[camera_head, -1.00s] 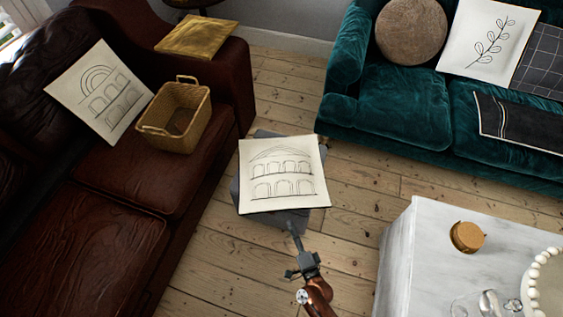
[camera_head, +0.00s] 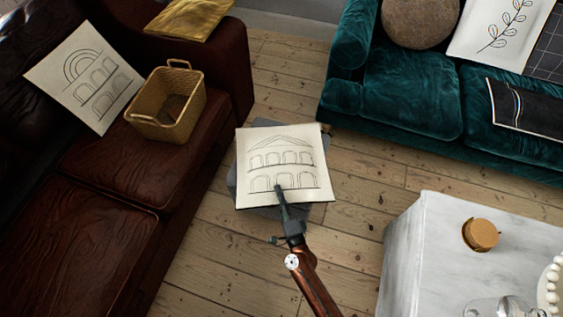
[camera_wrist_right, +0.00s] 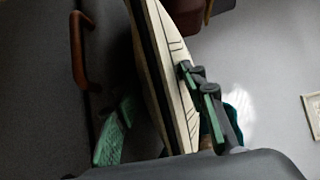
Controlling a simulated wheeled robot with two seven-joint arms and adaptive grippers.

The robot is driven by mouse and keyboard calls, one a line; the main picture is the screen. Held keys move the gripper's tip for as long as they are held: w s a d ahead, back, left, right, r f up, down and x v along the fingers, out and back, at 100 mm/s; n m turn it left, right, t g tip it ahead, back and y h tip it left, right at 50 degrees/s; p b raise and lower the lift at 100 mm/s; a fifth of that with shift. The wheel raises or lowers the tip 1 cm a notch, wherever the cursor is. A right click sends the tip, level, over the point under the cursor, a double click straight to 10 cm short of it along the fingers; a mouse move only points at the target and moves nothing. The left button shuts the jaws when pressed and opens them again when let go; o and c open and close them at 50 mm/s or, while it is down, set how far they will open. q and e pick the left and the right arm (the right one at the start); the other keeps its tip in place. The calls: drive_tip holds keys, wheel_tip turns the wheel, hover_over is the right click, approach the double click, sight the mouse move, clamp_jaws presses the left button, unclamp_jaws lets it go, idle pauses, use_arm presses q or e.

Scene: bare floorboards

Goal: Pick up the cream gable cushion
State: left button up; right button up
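The cream gable cushion (camera_head: 282,150) has a line drawing of a gable over two rows of arches. It lies on a grey stool (camera_head: 300,213) between the sofas. My right gripper (camera_head: 279,189) reaches over its near edge, with one finger visible on top of the drawing. In the right wrist view, the cushion (camera_wrist_right: 160,70) stands edge-on between the two green-padded fingers of my right gripper (camera_wrist_right: 156,90). The fingers are spread, with a gap on the dark underside; the other finger is close to the drawn face. My left gripper is out of view.
A brown leather sofa (camera_head: 105,250) with an arch cushion (camera_head: 85,78) and a wicker basket (camera_head: 165,125) is at left. A teal sofa (camera_head: 415,90) is at upper right. A marble table (camera_head: 425,235) stands at lower right. Bare floorboards lie between.

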drive_tip(key=shift+c, duration=0.3)
drive_tip(key=c, duration=1)
drive_tip(key=shift+r, duration=0.1)
clamp_jaws()
drive_tip(key=shift+r, duration=0.1)
